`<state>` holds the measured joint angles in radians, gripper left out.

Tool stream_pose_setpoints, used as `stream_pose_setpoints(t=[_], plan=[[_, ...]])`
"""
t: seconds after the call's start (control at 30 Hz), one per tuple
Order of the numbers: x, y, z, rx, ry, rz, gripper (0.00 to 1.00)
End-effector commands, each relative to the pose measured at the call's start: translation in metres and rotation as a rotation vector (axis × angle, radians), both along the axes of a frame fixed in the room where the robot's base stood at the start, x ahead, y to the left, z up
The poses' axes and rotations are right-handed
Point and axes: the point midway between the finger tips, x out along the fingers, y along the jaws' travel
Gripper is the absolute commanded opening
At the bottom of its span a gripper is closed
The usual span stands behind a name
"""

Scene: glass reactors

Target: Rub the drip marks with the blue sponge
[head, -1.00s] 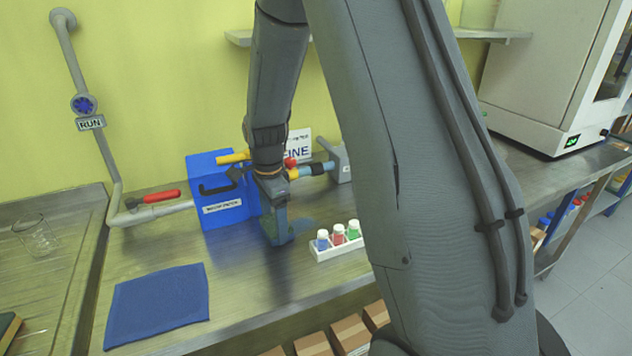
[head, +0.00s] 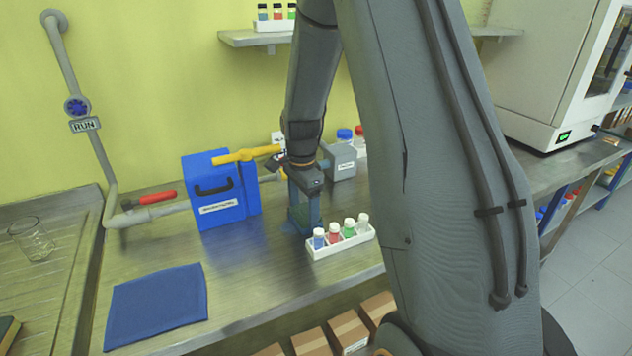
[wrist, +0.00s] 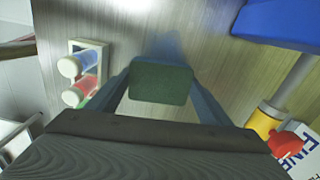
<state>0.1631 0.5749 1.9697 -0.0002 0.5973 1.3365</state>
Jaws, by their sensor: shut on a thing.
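My gripper (head: 305,215) is low over the steel counter, between the blue box and the vial rack. In the wrist view my gripper (wrist: 160,88) is shut on a block with a dark green face (wrist: 160,82). I take it to be the sponge; its blue side does not show clearly. A faint bluish patch (wrist: 172,45) lies on the counter just beyond the block; I cannot tell if it is drip marks or a reflection. Whether the block touches the counter is unclear. In the head view my gripper mostly hides the block.
The white vial rack (head: 340,243) stands close right of my gripper. The blue box (head: 218,190) with yellow-handled pipework (head: 245,155) stands to the left and behind. A blue cloth (head: 157,305) lies front left. A glass beaker (head: 32,240) is on the drainer. Bare counter lies between cloth and rack.

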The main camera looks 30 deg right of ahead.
Motion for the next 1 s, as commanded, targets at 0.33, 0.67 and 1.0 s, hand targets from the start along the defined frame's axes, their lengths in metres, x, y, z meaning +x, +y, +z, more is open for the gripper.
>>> stream_pose_setpoints(t=[0.33,0.67,1.0], plan=[[0.002,-0.025,0.002,0.0,-0.001,0.012,0.52],[0.001,-0.023,0.039,0.0,0.0,0.015,0.52],[0.001,-0.023,0.07,0.0,-0.001,0.016,0.52]])
